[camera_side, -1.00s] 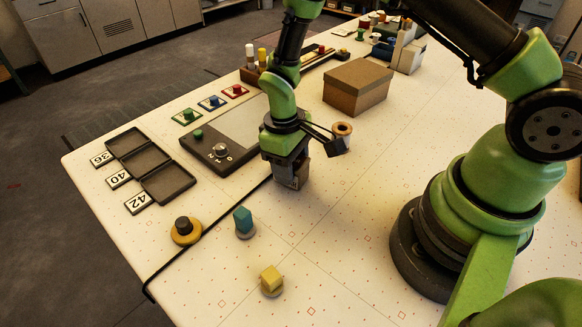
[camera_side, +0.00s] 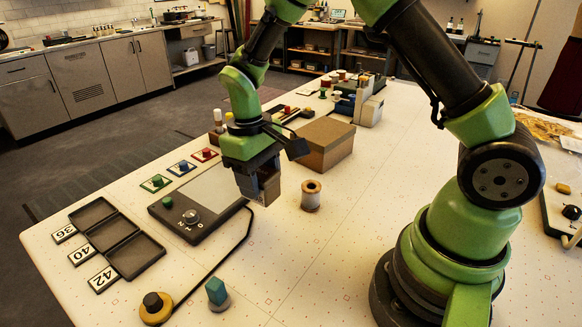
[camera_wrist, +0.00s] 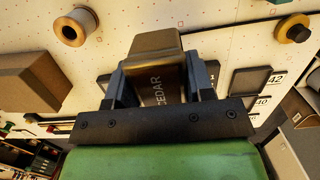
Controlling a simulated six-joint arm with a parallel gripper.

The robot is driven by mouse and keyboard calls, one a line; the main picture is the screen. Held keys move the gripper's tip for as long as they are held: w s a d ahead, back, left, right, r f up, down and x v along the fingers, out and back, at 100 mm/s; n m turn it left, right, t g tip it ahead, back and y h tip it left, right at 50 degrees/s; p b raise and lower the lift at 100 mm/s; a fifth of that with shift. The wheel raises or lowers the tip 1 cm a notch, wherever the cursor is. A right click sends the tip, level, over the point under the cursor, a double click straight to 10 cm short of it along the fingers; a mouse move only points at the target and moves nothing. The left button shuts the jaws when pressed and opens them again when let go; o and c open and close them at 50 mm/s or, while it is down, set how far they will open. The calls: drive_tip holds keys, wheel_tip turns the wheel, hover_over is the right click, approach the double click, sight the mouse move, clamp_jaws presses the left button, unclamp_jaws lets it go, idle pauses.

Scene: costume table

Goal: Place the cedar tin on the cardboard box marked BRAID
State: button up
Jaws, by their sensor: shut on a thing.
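My gripper (camera_side: 257,184) is shut on the cedar tin (camera_wrist: 152,48), a brownish metal tin with the word CEDAR readable in the wrist view. The tin also shows in the side view (camera_side: 270,188), partly hidden by the fingers; it appears held above the table. The brown cardboard box (camera_side: 325,146) stands behind and to the right of my gripper in the side view, its lid clear. The same box shows at the left of the wrist view (camera_wrist: 38,82). No BRAID marking is readable on it.
A thread spool (camera_side: 311,196) stands just right of the tin, near the box. A control panel (camera_side: 197,215) and black trays (camera_side: 112,240) lie to the left. White table right of the spool is clear.

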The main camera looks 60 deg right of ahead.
drive_tip(key=w+d+r+m+y, duration=0.15)
drive_tip(key=w+d+m, duration=0.25)
drive_tip(key=d+m, duration=0.5)
wheel_tip(320, 180, up, 7)
drive_tip(key=m+t+h, duration=0.2)
drive_tip(key=m+t, duration=0.1)
drive_tip(key=m, duration=2.4)
hover_over(327, 136)
drive_tip(key=shift+y, duration=0.25)
drive_tip(key=f, duration=1)
drive_tip(key=shift+s, duration=0.3)
drive_tip(key=o, duration=0.5)
drive_tip(key=shift+f, duration=0.15)
drive_tip(key=o, duration=0.4)
drive_tip(key=shift+o, duration=0.2)
